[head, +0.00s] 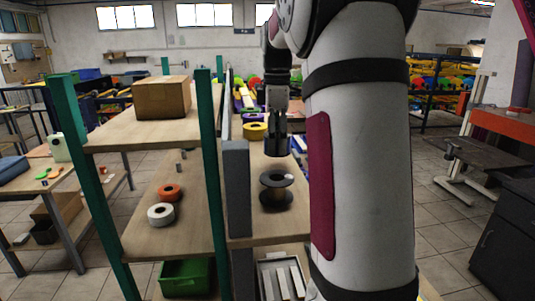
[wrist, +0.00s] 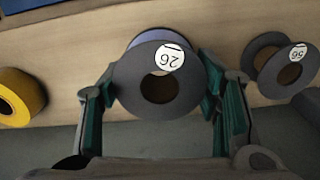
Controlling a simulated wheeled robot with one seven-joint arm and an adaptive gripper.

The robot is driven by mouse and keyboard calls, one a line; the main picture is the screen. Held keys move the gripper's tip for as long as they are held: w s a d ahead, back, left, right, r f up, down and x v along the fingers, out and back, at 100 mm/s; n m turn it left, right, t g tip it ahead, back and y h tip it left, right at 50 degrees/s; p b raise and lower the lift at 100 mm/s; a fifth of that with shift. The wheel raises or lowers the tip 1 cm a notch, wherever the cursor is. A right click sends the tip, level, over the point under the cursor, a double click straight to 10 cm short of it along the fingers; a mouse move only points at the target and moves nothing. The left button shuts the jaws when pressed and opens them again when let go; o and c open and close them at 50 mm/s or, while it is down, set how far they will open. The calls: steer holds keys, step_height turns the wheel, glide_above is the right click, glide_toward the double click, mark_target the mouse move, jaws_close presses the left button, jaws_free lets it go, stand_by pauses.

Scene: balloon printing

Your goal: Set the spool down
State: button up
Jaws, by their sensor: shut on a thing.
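The spool (wrist: 128,88) has dark grey flanges, a white label reading 26 upside down, and a bluish-violet edge showing behind the front flange. It sits between the two teal-padded fingers of my gripper (wrist: 163,100), which is shut on it. In the head view my gripper (head: 275,145) points down over the wooden shelf (head: 245,222); the held spool is hard to make out there among the dark fingers. I cannot tell whether the spool touches the shelf.
Another dark spool (wrist: 265,75), labelled 56, stands close to the right in the wrist view; it appears nearer in the head view (head: 276,197). A yellow spool (wrist: 27,92) is on the other side. A grey upright panel (head: 237,190) edges the shelf's left.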

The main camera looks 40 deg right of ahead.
mark_target(266, 143)
steer(key=a, duration=0.3)
steer(key=shift+w+a+f, duration=0.15)
steer(key=shift+w, duration=0.1)
steer(key=shift+f+p, duration=0.65)
steer(key=shift+f, duration=1.15)
steer(key=o, duration=1.1)
steer(key=shift+f, duration=0.1)
step_height(266, 143, up, 12)
steer(key=shift+r+b, duration=0.15)
steer(key=shift+b, duration=0.8)
